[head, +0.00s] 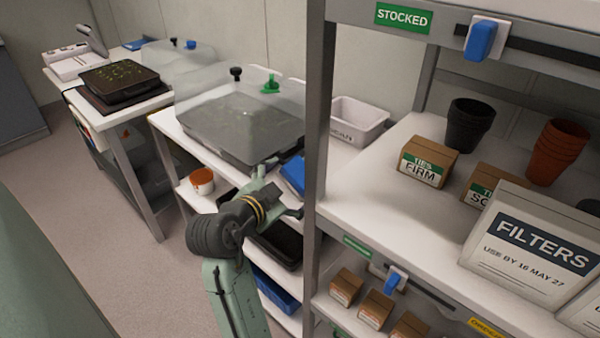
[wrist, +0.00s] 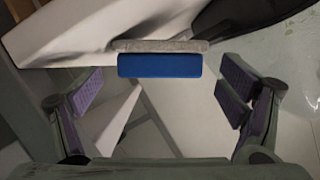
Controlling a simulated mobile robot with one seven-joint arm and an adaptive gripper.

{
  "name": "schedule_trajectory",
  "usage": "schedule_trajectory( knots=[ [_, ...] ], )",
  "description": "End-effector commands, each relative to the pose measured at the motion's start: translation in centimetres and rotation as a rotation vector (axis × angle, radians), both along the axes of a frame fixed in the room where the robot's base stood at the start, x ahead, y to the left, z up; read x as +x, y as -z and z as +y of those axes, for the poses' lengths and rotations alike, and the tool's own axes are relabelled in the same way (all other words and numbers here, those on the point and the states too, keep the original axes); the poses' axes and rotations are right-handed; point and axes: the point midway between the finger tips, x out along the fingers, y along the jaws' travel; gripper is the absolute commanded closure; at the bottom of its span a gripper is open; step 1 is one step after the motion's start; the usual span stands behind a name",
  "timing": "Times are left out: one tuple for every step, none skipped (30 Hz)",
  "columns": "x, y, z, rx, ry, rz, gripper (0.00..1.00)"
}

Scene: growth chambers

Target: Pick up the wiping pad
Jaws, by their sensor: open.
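The wiping pad (wrist: 160,65) is a blue block with a grey layer along one long side. In the wrist view it lies ahead of my gripper (wrist: 163,92), across the gap between the two spread fingers, and neither finger touches it. My gripper is open and empty. In the head view my gripper (head: 284,190) is at the front edge of the white bench, left of the shelf post. A blue patch (head: 293,171) just beyond it looks like the pad, partly hidden by the gripper.
A grey tray (head: 225,135) under a clear cover stands on the bench behind. A white bin (head: 357,121) is at the back. The shelf post (head: 318,120) rises close to the right of my gripper. An orange-lidded tub (head: 202,181) sits lower left.

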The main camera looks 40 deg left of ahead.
Motion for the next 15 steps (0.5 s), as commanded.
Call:
schedule_trajectory(
  knots=[
    [0.7, 0.1, 0.1, -0.002, 0.002, 0.001, 0.11],
    [1.0, 0.2, 0.1, -0.002, 0.002, 0.001, 0.11],
    [1.3, 0.4, 0.2, -0.001, 0.0, 0.0, 0.11],
    [1.5, 0.5, 0.3, -0.001, 0.0, 0.001, 0.11],
    [1.6, 0.6, 0.3, 0.0, 0.0, 0.001, 0.11],
    [1.7, 0.6, 0.3, 0.0, 0.0, 0.0, 0.11],
    [1.8, 0.6, 0.3, 0.0, -0.001, 0.0, 0.11],
    [1.8, 0.7, 0.3, 0.001, 0.0, 0.0, 0.11],
    [1.8, 0.7, 0.3, 0.001, 0.0, 0.0, 0.11],
    [1.7, 0.7, 0.3, 0.001, 0.0, 0.0, 0.11],
    [1.7, 0.7, 0.3, 0.001, 0.0, 0.0, 0.11],
    [1.7, 0.7, 0.3, 0.0, -0.001, 0.0, 0.11],
    [1.7, 0.7, 0.3, 0.0, -0.001, 0.0, 0.13],
    [1.7, 0.6, 0.3, 0.0, -0.001, 0.0, 0.15],
    [1.7, 0.6, 0.3, 0.0, -0.001, 0.0, 0.18]
  ],
)
